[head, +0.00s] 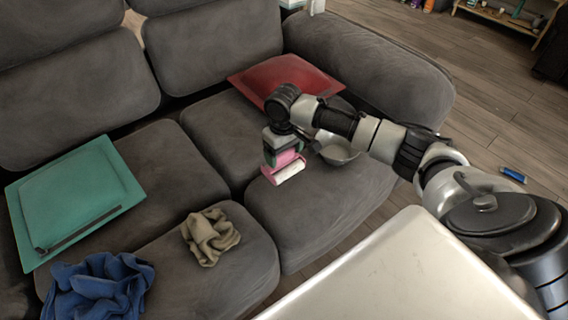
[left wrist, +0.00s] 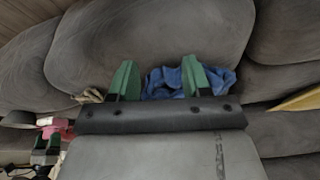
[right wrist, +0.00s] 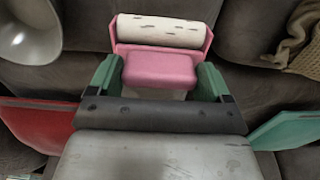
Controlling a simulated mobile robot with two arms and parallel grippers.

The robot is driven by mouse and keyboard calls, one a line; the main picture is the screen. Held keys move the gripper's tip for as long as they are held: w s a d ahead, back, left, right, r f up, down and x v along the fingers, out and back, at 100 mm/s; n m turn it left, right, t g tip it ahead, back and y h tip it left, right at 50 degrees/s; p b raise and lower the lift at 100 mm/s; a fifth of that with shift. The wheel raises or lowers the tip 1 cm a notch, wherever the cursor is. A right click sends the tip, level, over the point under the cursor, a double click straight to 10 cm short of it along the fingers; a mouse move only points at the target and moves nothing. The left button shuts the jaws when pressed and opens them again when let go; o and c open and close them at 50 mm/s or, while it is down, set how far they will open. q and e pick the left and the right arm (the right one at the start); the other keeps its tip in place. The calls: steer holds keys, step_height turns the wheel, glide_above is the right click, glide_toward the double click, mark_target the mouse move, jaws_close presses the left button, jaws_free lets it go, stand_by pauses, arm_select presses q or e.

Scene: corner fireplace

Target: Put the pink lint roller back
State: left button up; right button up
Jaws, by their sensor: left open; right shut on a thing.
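The pink lint roller (head: 284,167) has a white roll and a pink body. My right gripper (head: 283,144) is shut on it, over the right seat of the grey sofa in the head view. In the right wrist view the lint roller (right wrist: 160,68) sits between the green fingers of the right gripper (right wrist: 160,80), its white roll pointing away. My left gripper (left wrist: 155,82) is open and empty in the left wrist view, with a blue cloth (left wrist: 175,84) beyond its fingers. The left gripper is not in the head view.
A grey bowl (head: 338,150) and a red cushion (head: 270,77) are near the right gripper on the sofa. A teal cushion (head: 80,195), a beige cloth (head: 210,237) and the blue cloth (head: 98,288) lie left. A blue object (head: 513,175) lies on the wooden floor.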

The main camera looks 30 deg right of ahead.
mark_target(284, 162)
step_height(284, 162, down, 4)
steer(key=shift+r+b, duration=0.15)
steer(key=shift+b, duration=0.5)
arm_select(q)
steer(key=w+t, duration=0.1)
steer(key=w, duration=0.1)
steer(key=w+d+t, duration=0.1)
steer(key=w, duration=0.1)
steer(key=shift+d+r+t+h, duration=0.1)
steer(key=shift+d+t+h, duration=0.05)
steer(key=shift+t+h, duration=0.2)
steer(key=shift+s, duration=0.15)
arm_select(e)
steer(key=o, duration=0.5)
steer(key=shift+o, duration=1.2)
